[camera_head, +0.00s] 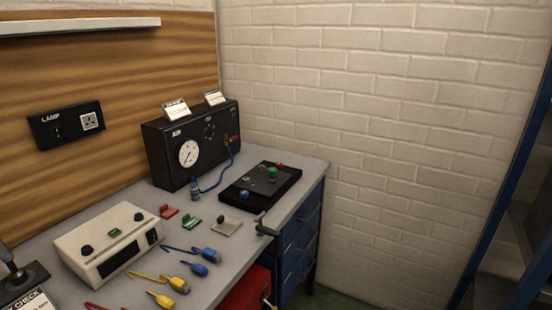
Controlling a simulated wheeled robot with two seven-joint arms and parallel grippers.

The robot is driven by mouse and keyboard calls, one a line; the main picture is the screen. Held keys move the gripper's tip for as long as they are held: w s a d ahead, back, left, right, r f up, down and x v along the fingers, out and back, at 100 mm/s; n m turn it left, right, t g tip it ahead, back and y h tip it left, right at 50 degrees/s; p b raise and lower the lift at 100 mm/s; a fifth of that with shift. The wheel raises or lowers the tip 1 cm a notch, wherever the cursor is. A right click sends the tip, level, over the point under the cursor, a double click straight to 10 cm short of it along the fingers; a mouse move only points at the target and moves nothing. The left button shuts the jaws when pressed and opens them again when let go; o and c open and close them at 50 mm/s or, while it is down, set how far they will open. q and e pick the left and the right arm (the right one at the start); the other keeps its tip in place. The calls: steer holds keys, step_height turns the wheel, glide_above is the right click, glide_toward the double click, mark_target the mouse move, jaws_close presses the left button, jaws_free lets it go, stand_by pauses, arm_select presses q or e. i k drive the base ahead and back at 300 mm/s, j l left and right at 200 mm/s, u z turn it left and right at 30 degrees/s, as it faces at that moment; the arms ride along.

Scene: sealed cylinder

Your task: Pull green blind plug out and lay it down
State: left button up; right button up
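A green plug (272,173) with a rounded top stands upright in a flat black block (257,196) at the right end of the bench. A blue plug (244,193) sits nearer the front-left of the same block, and a red one (279,164) sits near its back edge. How deep the green plug sits is too small to tell. Neither of my grippers shows in the head view.
A black gauge box (190,143) stands behind-left, with a blue hose (217,181) beside it. Red (169,211), green (191,222) and grey (226,226) pieces lie on the grey bench (215,262). A dark fixture (266,228) sits at the front edge.

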mark_target(271, 171)
steer(key=i+l+u, duration=0.1)
steer(key=l, duration=0.2)
steer(key=i+l+u, duration=0.1)
steer(key=l, duration=0.25)
steer(key=i+l+u, duration=0.1)
steer(key=i+l, duration=0.15)
steer(key=i+l+u, duration=0.1)
steer(key=l, duration=0.35)
steer(key=i+l+u, duration=0.1)
steer(key=l, duration=0.3)
